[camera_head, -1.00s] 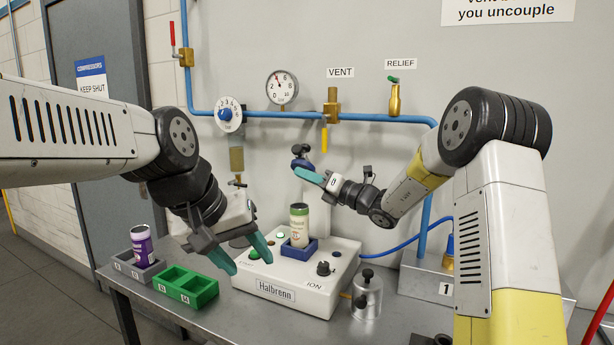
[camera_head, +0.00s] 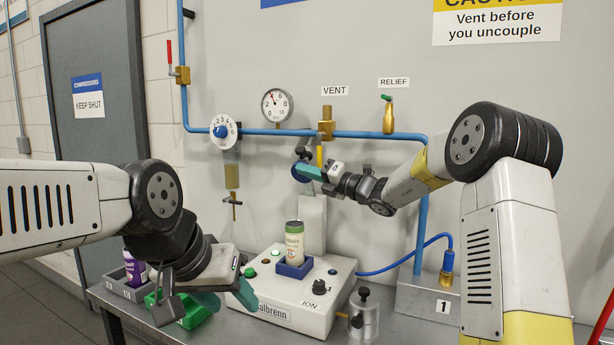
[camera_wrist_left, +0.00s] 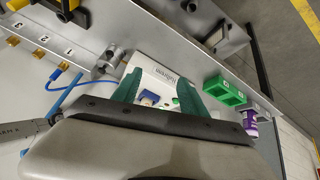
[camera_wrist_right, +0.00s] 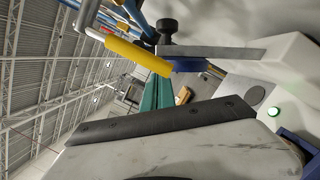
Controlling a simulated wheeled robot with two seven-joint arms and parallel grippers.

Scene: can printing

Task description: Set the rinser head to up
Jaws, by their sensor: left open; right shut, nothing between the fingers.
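The rinser head (camera_head: 297,175), a blue part with a black knob (camera_head: 302,153), is at the top of a grey post (camera_head: 313,222) behind the white Halbrenn machine (camera_head: 275,308). Its blue part also shows in the right wrist view (camera_wrist_right: 188,65), with the black knob beside it. My right gripper (camera_head: 303,170) is shut and empty. Its teal fingertips overlap the rinser head in the head view; contact cannot be told. My left gripper (camera_head: 225,300) is open and empty, in front of the machine's left end.
A green-topped can (camera_head: 294,238) stands in the machine's blue holder. A yellow handle (camera_wrist_right: 138,57) is close to the right fingertips. A blue pipe (camera_head: 265,132), gauge and valves run along the wall. A green tray (camera_head: 190,318) and purple can (camera_head: 133,268) are at left.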

